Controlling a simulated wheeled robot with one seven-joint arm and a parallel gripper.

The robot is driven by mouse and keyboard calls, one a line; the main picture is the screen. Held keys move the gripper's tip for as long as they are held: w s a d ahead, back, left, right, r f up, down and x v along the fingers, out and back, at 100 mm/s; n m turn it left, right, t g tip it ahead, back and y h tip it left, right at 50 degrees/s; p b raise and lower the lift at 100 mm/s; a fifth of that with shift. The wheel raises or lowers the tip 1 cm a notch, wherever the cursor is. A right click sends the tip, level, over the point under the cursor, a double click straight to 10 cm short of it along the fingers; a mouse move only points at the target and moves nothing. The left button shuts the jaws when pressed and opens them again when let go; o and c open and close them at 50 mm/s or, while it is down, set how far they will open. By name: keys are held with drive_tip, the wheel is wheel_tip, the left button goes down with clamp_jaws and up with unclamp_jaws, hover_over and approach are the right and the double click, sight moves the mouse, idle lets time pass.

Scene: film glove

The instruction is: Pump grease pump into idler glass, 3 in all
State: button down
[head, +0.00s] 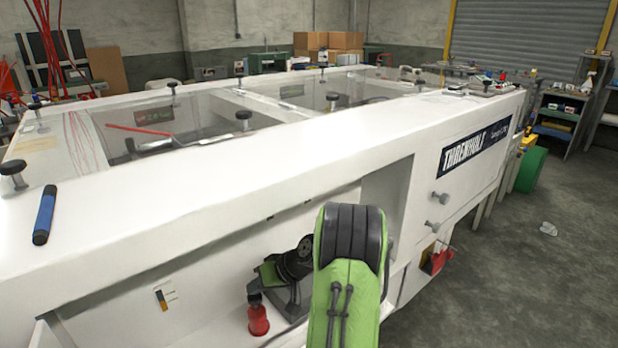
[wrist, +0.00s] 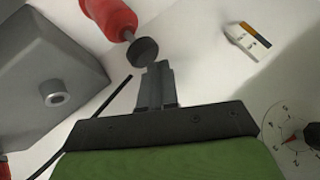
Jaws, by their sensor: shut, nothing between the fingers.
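The grease pump, a red bottle with a dark round head, stands inside the white machine's lower recess in the head view (head: 259,320). It also shows at the top of the wrist view (wrist: 108,16), with its pump head (wrist: 142,52) towards my fingers. My gripper (wrist: 156,72) is shut and empty, its fingertips right beside the pump head; I cannot tell if they touch it. A small gauge with orange and dark bands, perhaps the idler glass, is on the white panel left of the pump in the head view (head: 162,299) and at upper right in the wrist view (wrist: 249,40).
A grey block with a round fitting (wrist: 58,94) is at left in the wrist view, and a dial (wrist: 289,139) is at lower right. The machine's white top ledge (head: 200,205) overhangs the recess. A blue marker (head: 45,214) lies on it.

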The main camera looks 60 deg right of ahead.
sight(258, 295)
drive_tip(key=shift+r, duration=0.1)
wheel_tip(258, 295, up, 6)
drive_tip(key=p, duration=0.5)
idle(2.2)
wheel_tip(258, 295, down, 6)
drive_tip(key=b, duration=0.4)
idle(0.5)
idle(1.7)
